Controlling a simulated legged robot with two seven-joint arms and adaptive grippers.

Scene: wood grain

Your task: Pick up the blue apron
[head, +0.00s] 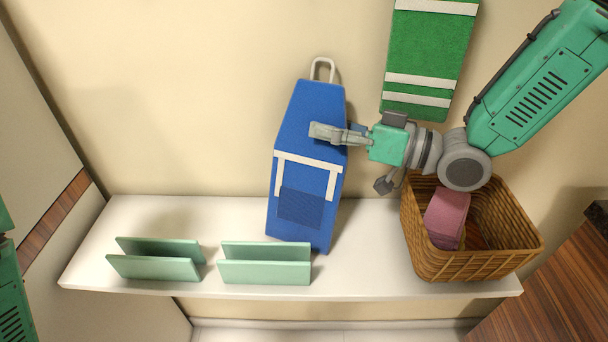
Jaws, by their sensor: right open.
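The blue apron (300,125) hangs upright against the cream wall, with a pale neck loop (322,68) at its top. It has white straps across the front and a darker blue pocket. Its lower end reaches down over the white shelf. My right gripper (328,133) comes in from the right, with a grey finger across the apron's upper part. It is open and holds nothing. I cannot tell whether it touches the cloth. My left gripper is out of view; only part of my left arm shows at the left edge.
A green towel with white stripes (428,50) hangs at the upper right. On the white shelf (235,210) stand two pale green slotted holders (155,268) (264,272) and a wicker basket (430,262) with a pink cloth (446,218) inside. Wood-grain furniture (550,290) stands at the right.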

